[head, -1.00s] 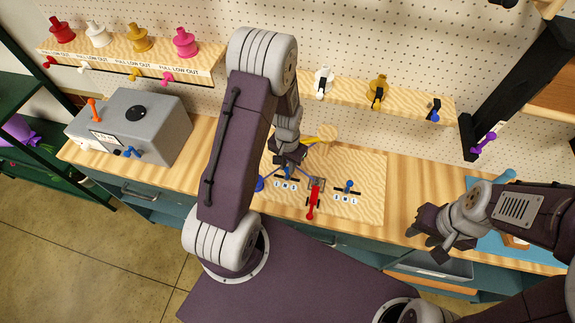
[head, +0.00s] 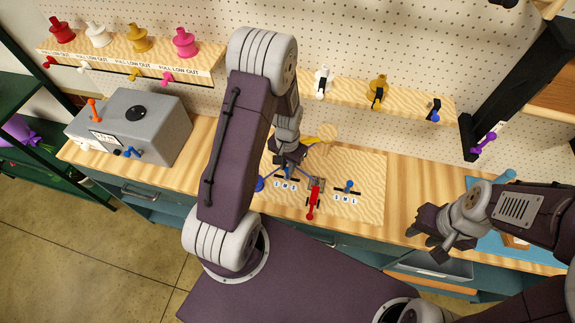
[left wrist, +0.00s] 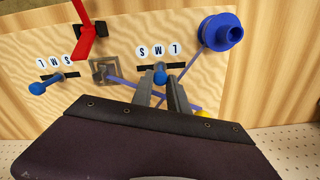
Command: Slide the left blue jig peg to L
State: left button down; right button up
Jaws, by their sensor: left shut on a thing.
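The left blue jig peg (left wrist: 160,77) stands in its dark slot (left wrist: 182,65) on the wooden jig board (left wrist: 120,30), near the middle letter M. The letters S, M and L run left to right in the left wrist view, with L nearest the blue spool. My left gripper (left wrist: 160,88) has one finger on each side of this peg and is shut on it. In the head view my left gripper (head: 288,160) is over the left slot and hides most of the peg. My right gripper (head: 430,240) hangs at the right, away from the jig; its fingers are unclear.
A blue ribbon spool (left wrist: 221,32) stands beside the L end of the slot. A red lever (left wrist: 83,32) and the other blue peg (left wrist: 38,87) are on the board's other side. A grey machine (head: 150,125) stands at the left of the bench.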

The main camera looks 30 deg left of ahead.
pick_arm(q)
jog(key=a, duration=0.3)
jog(key=shift+s, duration=0.35)
jog(key=shift+r, duration=0.1)
jog(key=c, duration=1.3)
grip_release()
jog(key=shift+a, duration=0.15)
jog(key=shift+s+a, duration=0.15)
jog(key=shift+s, duration=0.05)
jog(key=shift+w+r, duration=0.1)
notch_tip(320, 180, up, 9)
jog(key=shift+f+b, duration=0.1)
jog(key=shift+b, duration=0.65)
